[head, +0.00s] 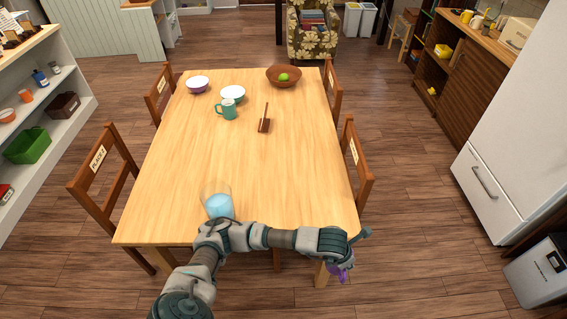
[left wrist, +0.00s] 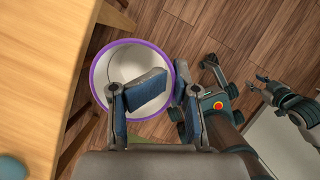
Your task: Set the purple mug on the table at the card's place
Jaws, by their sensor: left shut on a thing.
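My left gripper (head: 352,242) is beyond the table's near right corner, off the tabletop. It is shut on the purple mug (head: 338,274), mostly hidden behind it in the head view. In the left wrist view the mug's purple rim and pale inside (left wrist: 112,68) show, with one finger of the gripper (left wrist: 168,92) inside the rim and one outside. The wooden table (head: 190,150) has a small brown stand (head: 264,125) on it, seen nearly edge-on; any writing on it is unreadable. My right gripper (left wrist: 262,86) shows small in the left wrist view; its jaws are unclear.
On the table are a clear glass of blue liquid (head: 218,205), a teal mug (head: 227,110), white bowls (head: 198,84) (head: 233,93) and a brown bowl (head: 284,76) with a green fruit. Chairs with labels (head: 98,160) (head: 354,150) flank it. The table's middle and near right are clear.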

